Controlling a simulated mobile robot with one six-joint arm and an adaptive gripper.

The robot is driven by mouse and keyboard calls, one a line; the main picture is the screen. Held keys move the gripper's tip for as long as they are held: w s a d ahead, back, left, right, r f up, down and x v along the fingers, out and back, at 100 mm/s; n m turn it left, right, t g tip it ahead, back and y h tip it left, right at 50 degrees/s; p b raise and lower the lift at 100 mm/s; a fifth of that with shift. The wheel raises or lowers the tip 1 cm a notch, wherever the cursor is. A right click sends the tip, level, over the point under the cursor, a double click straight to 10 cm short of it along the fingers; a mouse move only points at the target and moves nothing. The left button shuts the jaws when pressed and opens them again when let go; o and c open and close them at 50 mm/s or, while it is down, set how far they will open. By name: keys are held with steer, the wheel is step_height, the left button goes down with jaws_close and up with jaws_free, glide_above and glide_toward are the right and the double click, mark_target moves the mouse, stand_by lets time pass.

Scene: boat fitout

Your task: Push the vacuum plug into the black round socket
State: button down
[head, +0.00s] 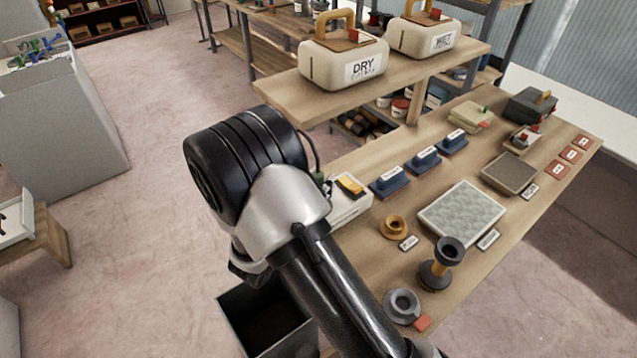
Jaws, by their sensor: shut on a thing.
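My black and silver arm crosses the middle of the head view. Its wrist covers the place where my gripper would be, so I cannot see the gripper or what it holds. A thin dark cable (313,150) curves beside the wrist, and I cannot tell where it ends. I cannot make out the vacuum plug. No black round socket shows clearly. A white box with a yellow top piece (350,187) sits just right of the wrist, partly hidden by it. Two cream vacuum-like units, marked DRY (343,62) and WET (422,36), stand on the raised shelf.
The wooden bench (360,150) holds blue blocks (389,181), a brass ring (394,227), a grey ring (402,305), a black-topped stand (449,250) and a pale pad (461,212). An open dark bin (262,320) is below the arm.

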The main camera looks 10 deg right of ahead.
steer(key=shift+f+b, duration=0.7)
steer(key=shift+f, duration=0.3)
steer(key=shift+s+f, duration=0.15)
steer(key=shift+f, duration=0.3)
steer(key=c, duration=1.6)
jaws_free()
steer(key=o, duration=0.5)
steer(key=shift+r, duration=0.1)
